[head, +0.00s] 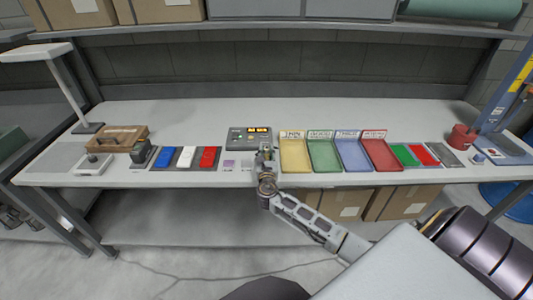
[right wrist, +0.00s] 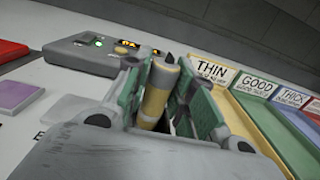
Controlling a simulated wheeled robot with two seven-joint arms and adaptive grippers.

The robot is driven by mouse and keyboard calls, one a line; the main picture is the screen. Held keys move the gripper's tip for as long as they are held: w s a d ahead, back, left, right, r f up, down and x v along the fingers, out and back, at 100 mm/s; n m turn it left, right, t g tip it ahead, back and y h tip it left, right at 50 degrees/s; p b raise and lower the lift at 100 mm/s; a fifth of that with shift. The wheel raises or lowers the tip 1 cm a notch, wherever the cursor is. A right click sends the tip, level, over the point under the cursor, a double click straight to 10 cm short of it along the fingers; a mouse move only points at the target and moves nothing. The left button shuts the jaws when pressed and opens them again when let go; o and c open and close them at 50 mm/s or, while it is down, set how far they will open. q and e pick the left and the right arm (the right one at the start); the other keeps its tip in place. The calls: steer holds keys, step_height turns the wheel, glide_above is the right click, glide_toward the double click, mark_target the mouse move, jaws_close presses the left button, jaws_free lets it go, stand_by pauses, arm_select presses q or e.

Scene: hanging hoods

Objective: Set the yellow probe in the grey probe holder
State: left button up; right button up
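The yellow probe (right wrist: 156,94), a short cylinder with a grey band and a dark top end, stands between the green-padded fingers of my right gripper (right wrist: 160,88) in the right wrist view. The fingers look closed on its sides; its lower end is hidden. In the head view my right gripper (head: 265,156) is at the front of the bench, just before the gauge box, and the probe is too small to make out. I cannot identify the grey probe holder for sure; a dark grey stand (head: 142,154) is on the left of the bench. My left gripper is out of view.
The gauge box (head: 249,137) with lit orange digits is behind the gripper. To its right are the yellow (head: 294,155), green, blue and red labelled trays. To its left are a purple square (head: 229,164) and red, white and blue blocks. The bench's back strip is clear.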

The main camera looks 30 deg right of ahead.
steer(key=o, duration=0.3)
steer(key=shift+o, duration=0.2)
steer(key=shift+s+a, duration=0.1)
steer(key=v, duration=1.1)
steer(key=shift+s+a, duration=0.25)
steer(key=shift+s, duration=0.05)
